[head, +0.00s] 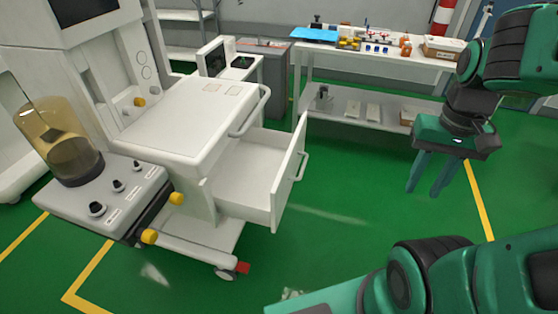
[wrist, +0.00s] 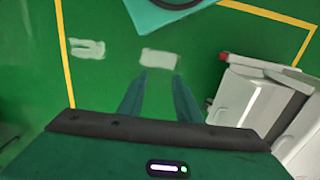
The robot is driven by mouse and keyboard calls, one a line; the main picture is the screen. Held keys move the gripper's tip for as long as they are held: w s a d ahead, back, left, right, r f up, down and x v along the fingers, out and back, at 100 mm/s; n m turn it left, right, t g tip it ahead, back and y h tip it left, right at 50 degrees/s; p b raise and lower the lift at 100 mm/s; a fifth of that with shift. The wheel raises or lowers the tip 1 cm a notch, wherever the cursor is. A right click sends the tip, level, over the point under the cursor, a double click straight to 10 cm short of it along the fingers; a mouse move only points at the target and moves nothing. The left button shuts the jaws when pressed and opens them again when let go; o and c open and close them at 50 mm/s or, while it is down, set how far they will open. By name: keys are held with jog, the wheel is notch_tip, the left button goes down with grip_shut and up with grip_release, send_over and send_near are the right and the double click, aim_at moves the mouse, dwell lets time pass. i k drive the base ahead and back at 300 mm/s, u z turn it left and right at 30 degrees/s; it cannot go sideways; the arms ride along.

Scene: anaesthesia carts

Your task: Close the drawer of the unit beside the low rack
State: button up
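The white anaesthesia unit (head: 180,115) stands left of centre in the head view. Its drawer (head: 290,175) is pulled well out to the right, with its inside showing and a handle (head: 302,166) on its front. Part of a white unit (wrist: 240,100) shows at the right of the wrist view; I cannot tell which part is the drawer. My gripper (head: 428,192) is open and empty, fingers pointing down, to the right of the drawer and apart from it. Its two spread fingers also show in the wrist view (wrist: 158,98). I cannot tell for sure which shelving is the low rack.
A white bench (head: 345,65) with small items and a lower shelf stands behind the drawer. Grey shelving (head: 185,15) is at the back left. A yellowish canister (head: 55,140) sits on the unit's left side. Green floor (head: 350,220) is clear between drawer and gripper.

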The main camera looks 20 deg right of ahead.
aim_at(252, 180)
jog(key=u, duration=0.05)
jog(key=i, duration=0.15)
jog(key=z, duration=0.15)
jog(key=k, duration=1.3)
jog(key=z, duration=0.35)
jog(key=i, duration=1.75)
jog(key=u, duration=0.6)
